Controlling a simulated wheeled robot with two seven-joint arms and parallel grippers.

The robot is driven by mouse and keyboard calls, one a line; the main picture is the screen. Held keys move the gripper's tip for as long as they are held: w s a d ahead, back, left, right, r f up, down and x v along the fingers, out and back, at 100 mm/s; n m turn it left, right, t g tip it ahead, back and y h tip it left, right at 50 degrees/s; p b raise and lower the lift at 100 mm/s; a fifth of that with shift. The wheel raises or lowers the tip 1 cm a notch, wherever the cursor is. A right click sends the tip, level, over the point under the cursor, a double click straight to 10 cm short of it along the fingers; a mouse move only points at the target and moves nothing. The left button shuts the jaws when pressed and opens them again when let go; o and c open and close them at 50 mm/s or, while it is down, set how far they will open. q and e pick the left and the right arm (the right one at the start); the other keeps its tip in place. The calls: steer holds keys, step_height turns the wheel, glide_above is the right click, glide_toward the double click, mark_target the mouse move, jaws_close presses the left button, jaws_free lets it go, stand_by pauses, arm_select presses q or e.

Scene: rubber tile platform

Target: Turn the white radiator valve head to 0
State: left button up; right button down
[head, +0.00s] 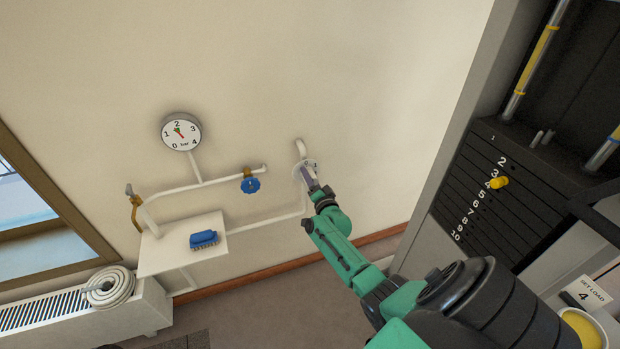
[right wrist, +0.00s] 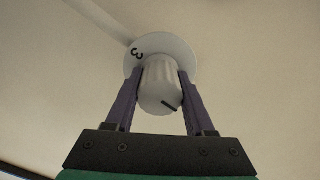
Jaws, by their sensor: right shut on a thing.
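The white radiator valve head (right wrist: 160,82) is a ribbed knob with a dark pointer line on its front. It sits before a round white dial plate (right wrist: 176,50) on the wall, where a "3" shows at the upper left in the right wrist view. In the head view the dial plate (head: 311,163) shows small marks, and the knob is mostly hidden behind my gripper. My right gripper (head: 305,176) is shut on the valve head, one purple finger on each side, as the right wrist view (right wrist: 157,88) also shows. The pointer line lies toward the lower right there. My left gripper is not in view.
White pipes with a blue valve wheel (head: 250,185) and a pressure gauge (head: 181,132) are left of the valve. A white shelf (head: 165,254) holds a blue brush (head: 204,239). A black weight stack (head: 510,190) stands at the right.

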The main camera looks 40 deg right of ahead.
steer(key=shift+c, duration=1.3)
jaws_free()
steer(key=shift+s+a, duration=0.1)
steer(key=shift+s, duration=0.1)
steer(key=p+v, duration=0.2)
steer(key=v, duration=1.2)
steer(key=shift+p, duration=0.35)
steer(key=shift+s+a, duration=0.1)
